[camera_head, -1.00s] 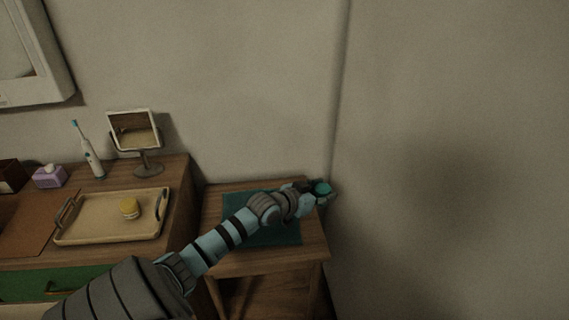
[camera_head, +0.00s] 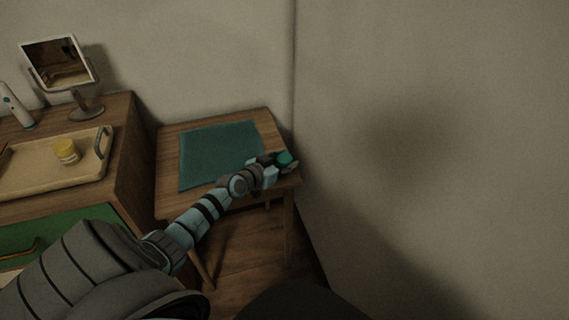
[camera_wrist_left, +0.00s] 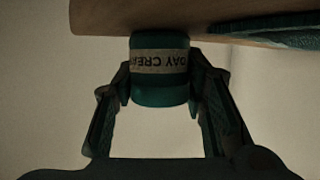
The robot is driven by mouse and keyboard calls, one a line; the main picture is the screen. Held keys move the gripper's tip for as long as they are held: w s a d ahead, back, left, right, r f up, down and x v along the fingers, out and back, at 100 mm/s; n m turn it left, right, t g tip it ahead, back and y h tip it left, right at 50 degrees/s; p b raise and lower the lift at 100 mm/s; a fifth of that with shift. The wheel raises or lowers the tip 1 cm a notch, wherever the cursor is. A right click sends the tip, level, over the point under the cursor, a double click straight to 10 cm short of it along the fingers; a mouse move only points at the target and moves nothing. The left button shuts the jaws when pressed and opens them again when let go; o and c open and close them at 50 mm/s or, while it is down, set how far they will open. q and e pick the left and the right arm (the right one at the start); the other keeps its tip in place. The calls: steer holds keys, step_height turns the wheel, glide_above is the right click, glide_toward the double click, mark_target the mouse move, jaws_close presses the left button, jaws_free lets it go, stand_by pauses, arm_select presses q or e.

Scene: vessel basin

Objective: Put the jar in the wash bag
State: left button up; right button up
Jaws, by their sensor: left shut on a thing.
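My left gripper (camera_head: 278,166) is shut on a teal jar (camera_head: 287,158), at the right front edge of a small wooden side table. The left wrist view shows the jar (camera_wrist_left: 160,70), with a pale label reading "DAY CREA", between both fingers (camera_wrist_left: 160,95). The label appears upside down. A flat teal cloth-like piece (camera_head: 215,150) lies on the side table, to the left of the gripper; I cannot tell whether it is the wash bag. No other bag shows. My right gripper is not in view.
The wooden side table (camera_head: 180,135) stands against the wall corner. To its left is a dresser with a tray (camera_head: 30,180) holding a yellow-lidded jar (camera_head: 66,151). A mirror (camera_head: 60,62) and an electric toothbrush (camera_head: 14,106) stand behind the tray.

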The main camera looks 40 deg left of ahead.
arm_select(q)
steer(key=shift+f, duration=0.15)
steer(key=o, duration=1.2)
steer(key=shift+s+r+p, duration=0.25)
steer(key=shift+r+p, duration=0.05)
steer(key=shift+r, duration=0.1)
steer(key=p+v, duration=0.6)
steer(key=v, duration=0.5)
steer(key=shift+s, duration=0.25)
